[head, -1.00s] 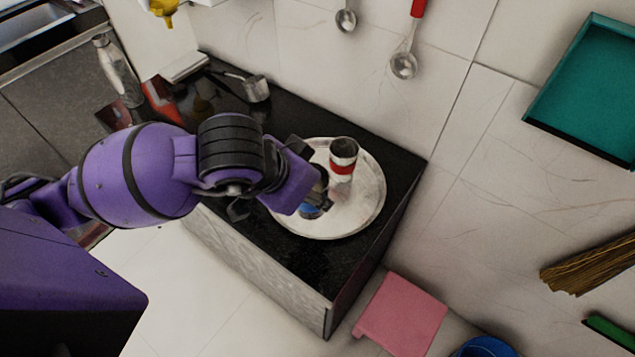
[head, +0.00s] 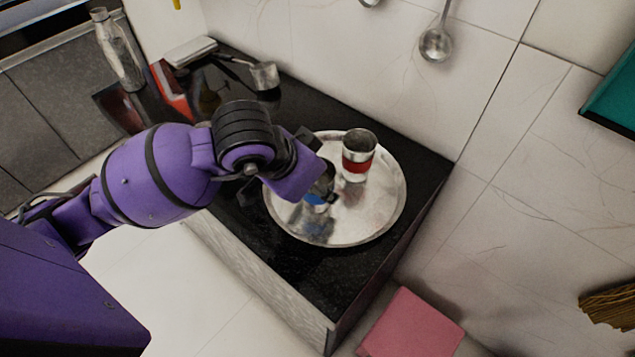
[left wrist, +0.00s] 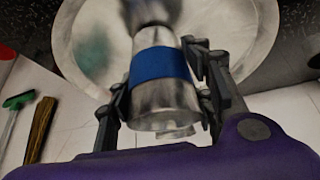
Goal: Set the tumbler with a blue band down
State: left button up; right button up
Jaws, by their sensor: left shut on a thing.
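The tumbler with a blue band (left wrist: 162,82) is between the fingers of my left gripper (left wrist: 160,95), which is shut on it in the left wrist view. In the head view my left gripper (head: 325,190) is over the round metal tray (head: 375,222), and the blue band (head: 315,198) shows partly below it. Whether the tumbler's base touches the tray is hidden. A second metal tumbler with a red band (head: 358,155) stands upright on the tray, to the right of my gripper. My right gripper is not in view.
The tray lies on a black counter (head: 300,272) with a wall behind it. A ladle (head: 436,42) hangs on the wall. A pink stool (head: 412,325) is below the counter's right end.

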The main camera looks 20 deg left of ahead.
pick_arm(q)
jog(key=shift+f, duration=0.15)
jog(key=o, duration=0.7)
jog(key=shift+f+b, duration=0.1)
jog(key=shift+b, duration=0.2)
jog(key=o, duration=0.5)
jog(key=shift+r+p, duration=0.4)
jog(key=p+v, duration=0.5)
jog(key=v, duration=0.6)
jog(key=shift+s+r+p, duration=0.2)
jog(key=shift+r+p, duration=0.15)
jog(key=shift+p, duration=0.05)
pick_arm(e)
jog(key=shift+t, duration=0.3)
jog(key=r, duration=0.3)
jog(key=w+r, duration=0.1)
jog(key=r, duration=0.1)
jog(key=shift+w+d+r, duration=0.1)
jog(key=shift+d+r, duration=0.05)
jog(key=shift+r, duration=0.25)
